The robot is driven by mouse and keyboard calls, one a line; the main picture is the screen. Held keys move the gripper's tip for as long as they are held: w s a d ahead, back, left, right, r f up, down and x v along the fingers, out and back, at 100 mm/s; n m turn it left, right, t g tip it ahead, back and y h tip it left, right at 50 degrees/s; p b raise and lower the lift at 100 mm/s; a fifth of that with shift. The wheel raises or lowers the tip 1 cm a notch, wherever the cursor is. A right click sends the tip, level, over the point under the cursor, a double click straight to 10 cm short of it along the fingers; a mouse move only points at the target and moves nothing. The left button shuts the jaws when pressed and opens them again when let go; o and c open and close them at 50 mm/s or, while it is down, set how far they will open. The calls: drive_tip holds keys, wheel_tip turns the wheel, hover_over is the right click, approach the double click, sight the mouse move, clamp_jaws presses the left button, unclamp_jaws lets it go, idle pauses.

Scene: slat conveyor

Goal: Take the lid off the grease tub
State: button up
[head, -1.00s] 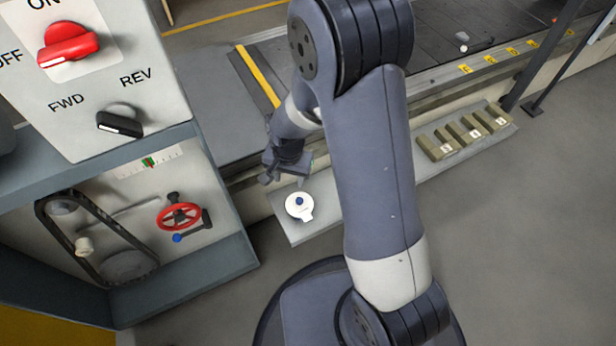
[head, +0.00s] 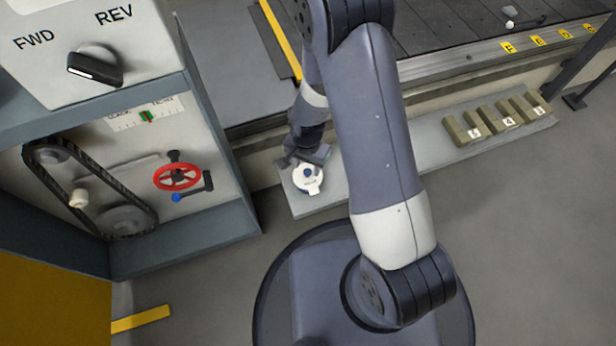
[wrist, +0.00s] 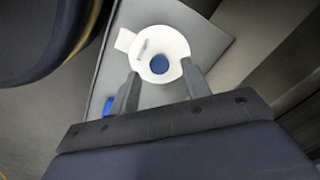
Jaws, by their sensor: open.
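The grease tub (head: 311,190) is a small white round tub on a grey ledge, seen from above in the head view. Its white lid (wrist: 150,44) has a blue knob (wrist: 159,64) in the middle and a pale tab at the edge in the wrist view. The lid sits on the tub. My gripper (wrist: 160,80) is open, its two fingers reaching toward the near side of the lid with the knob between and just ahead of their tips. I cannot tell whether the fingers touch the lid. In the head view my gripper (head: 308,160) is just behind the tub.
The grey ledge (head: 390,170) runs along the conveyor (head: 470,60). Several numbered olive blocks (head: 463,130) stand at its right. A cabinet with a red handwheel (head: 177,177) and a belt drive is at left. A blue item (wrist: 108,104) shows beside the left finger.

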sight(307, 172)
wheel_tip(307, 172, down, 3)
drive_tip(key=shift+f+b, duration=0.2)
drive_tip(key=shift+b, duration=0.4)
drive_tip(key=shift+s+r, duration=0.1)
clamp_jaws()
